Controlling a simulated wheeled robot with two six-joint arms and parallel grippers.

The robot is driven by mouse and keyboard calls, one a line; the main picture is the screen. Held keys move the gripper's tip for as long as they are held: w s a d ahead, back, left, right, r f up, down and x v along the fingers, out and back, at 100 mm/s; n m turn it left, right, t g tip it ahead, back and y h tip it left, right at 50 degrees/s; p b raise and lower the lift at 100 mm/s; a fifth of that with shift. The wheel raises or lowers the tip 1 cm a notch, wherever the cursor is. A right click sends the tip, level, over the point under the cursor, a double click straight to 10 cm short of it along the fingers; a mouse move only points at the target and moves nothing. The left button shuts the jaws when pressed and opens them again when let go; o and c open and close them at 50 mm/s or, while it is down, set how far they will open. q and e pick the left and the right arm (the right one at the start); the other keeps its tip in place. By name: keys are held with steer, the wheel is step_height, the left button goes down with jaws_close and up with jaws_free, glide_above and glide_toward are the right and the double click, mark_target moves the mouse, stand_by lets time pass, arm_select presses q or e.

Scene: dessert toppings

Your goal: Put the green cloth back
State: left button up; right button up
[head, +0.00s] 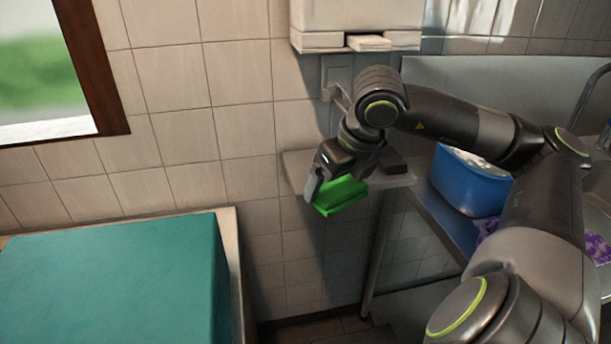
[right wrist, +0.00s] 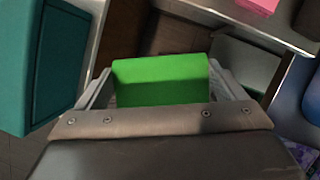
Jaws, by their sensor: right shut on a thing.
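The green cloth (head: 341,197) is a bright green folded block held in my right gripper (head: 338,180), in front of a small wall shelf. In the right wrist view the green cloth (right wrist: 162,80) sits between the two fingers of the gripper (right wrist: 165,90), which are shut on it. The gripper hides part of the cloth in the head view. The cloth hangs in the air, apart from the teal-topped table. My left gripper is not in view.
A small wall shelf (head: 296,172) is behind the gripper, with a dark item (head: 394,164) at its right end. A blue tub (head: 466,184) stands on a metal counter to the right. A teal-covered table (head: 120,270) is at the lower left. A white dispenser (head: 355,20) hangs above.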

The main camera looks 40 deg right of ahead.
steer(key=shift+w+d+r, duration=0.15)
steer(key=shift+w+d, duration=0.05)
steer(key=shift+w, duration=0.25)
steer(key=w+d+f+p, duration=0.1)
steer(key=w+d+p, duration=0.1)
steer(key=w, duration=0.3)
steer(key=w+d+f+p, duration=0.1)
steer(key=w+d+p, duration=0.1)
steer(key=w+d, duration=0.2)
steer(key=w+d+p, duration=0.2)
steer(key=w+d, duration=0.1)
steer(key=w, duration=0.4)
steer(key=shift+f, duration=0.4)
step_height(320, 180, down, 4)
steer(key=shift+r+p, duration=0.1)
steer(key=shift+p, duration=0.75)
steer(key=shift+w+d+f, duration=0.1)
steer(key=shift+w+f, duration=0.05)
steer(key=shift+f, duration=0.2)
steer(key=shift+f, duration=0.1)
